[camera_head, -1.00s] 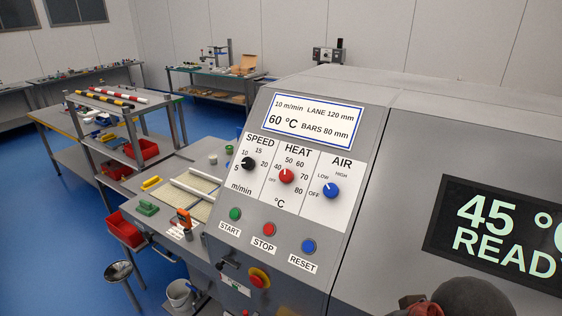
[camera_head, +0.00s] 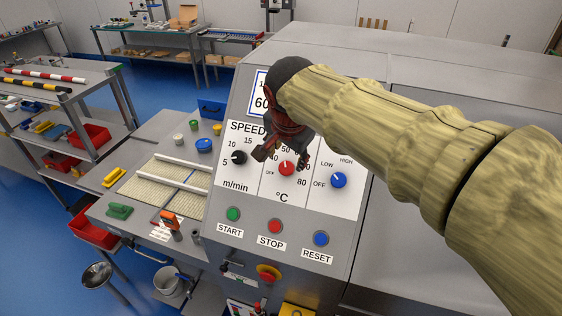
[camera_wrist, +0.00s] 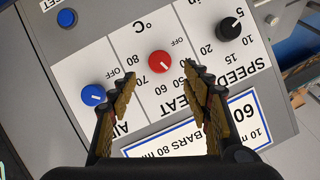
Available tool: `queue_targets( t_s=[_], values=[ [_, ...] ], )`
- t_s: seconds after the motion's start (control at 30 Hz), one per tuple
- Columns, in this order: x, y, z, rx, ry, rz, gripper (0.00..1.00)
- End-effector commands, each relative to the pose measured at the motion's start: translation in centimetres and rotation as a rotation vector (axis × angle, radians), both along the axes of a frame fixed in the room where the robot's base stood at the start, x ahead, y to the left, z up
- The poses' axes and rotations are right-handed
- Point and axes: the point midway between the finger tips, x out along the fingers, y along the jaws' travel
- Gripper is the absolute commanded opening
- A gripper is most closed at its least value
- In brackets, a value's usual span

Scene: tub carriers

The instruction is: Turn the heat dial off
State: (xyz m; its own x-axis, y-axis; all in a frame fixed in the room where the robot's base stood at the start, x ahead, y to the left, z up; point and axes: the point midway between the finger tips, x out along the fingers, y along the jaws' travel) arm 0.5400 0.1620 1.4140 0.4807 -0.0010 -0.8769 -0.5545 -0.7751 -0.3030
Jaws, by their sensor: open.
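The red heat dial (camera_head: 286,168) is on the sloped control panel, under the HEAT label that my arm partly hides. It also shows in the wrist view (camera_wrist: 160,62), upside down, with a short white mark on its face. The mark points away from the printed OFF; its exact number is hard to read. My gripper (camera_head: 282,158) is open at the panel, its fingers on either side of the heat dial in the head view. In the wrist view, my fingertips (camera_wrist: 160,80) are spread beside the dial with nothing between them. I cannot tell whether they touch the panel.
The black speed dial (camera_head: 239,157) and the blue air dial (camera_head: 338,180) flank the heat dial closely. Green start (camera_head: 233,214), red stop (camera_head: 275,227) and blue reset (camera_head: 320,238) buttons sit below. A red-and-yellow knob (camera_head: 268,273) is lower down. My arm covers part of the display.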

Motion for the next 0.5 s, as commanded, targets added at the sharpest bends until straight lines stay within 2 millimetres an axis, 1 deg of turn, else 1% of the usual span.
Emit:
queue_targets(
  t_s=[0.07,0.17,0.5],
  values=[
    [0.1,0.0,-0.1,0.012,0.0,-0.023,0.49],
    [0.4,0.0,-0.8,0.015,0.003,-0.031,0.49],
    [2.8,-0.1,-5.2,0.014,0.003,-0.029,0.49]
  ],
)
